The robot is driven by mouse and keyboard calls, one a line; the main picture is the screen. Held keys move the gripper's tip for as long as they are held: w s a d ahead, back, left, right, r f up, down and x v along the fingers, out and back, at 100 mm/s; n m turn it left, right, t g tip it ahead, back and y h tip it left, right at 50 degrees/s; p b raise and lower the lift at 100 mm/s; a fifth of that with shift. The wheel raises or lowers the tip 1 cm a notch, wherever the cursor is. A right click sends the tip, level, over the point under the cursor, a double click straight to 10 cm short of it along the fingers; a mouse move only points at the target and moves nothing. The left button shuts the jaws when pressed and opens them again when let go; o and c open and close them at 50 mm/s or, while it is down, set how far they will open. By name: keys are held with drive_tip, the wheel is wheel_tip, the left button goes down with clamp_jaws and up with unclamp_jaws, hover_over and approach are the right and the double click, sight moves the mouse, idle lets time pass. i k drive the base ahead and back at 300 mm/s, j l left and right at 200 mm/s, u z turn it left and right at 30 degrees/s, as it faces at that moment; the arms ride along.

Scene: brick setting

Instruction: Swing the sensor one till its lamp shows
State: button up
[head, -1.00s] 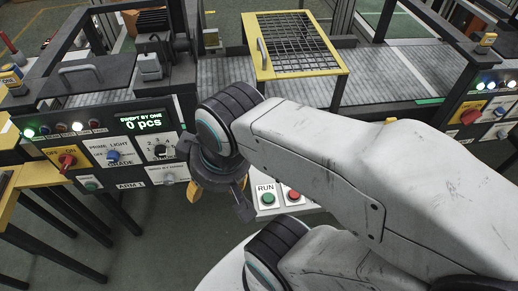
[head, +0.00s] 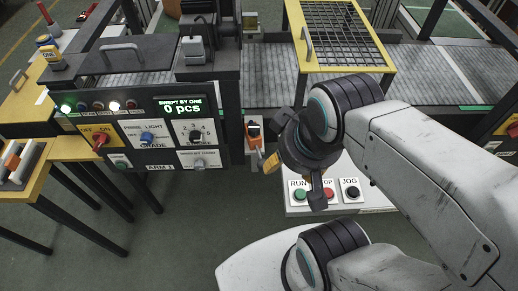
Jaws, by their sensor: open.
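A small orange-and-black unit (head: 254,133) sits at the right side of the control panel (head: 130,147); it may be the sensor, but I cannot read a label on it. The panel has a row of small lamps: a green one (head: 66,108) and a white one (head: 114,106) are lit, the others look dim or red. Its display (head: 184,106) reads "SWEPT BY ONE 0 pcs". My gripper (head: 295,178) is open and empty, just right of the orange unit and apart from the panel. Its fingers point down and left.
A push-button box (head: 330,202) with RUN, STOP and JOG lies below my gripper, partly hidden by it. A conveyor (head: 270,85) with a yellow-framed mesh guard (head: 388,70) runs behind. A yellow table (head: 52,158) stands left. Floor in front of the panel is clear.

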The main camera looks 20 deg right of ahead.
sight(256, 144)
drive_tip(key=i+j+u, duration=0.45)
drive_tip(key=i+j, duration=0.65)
drive_tip(key=j, duration=0.1)
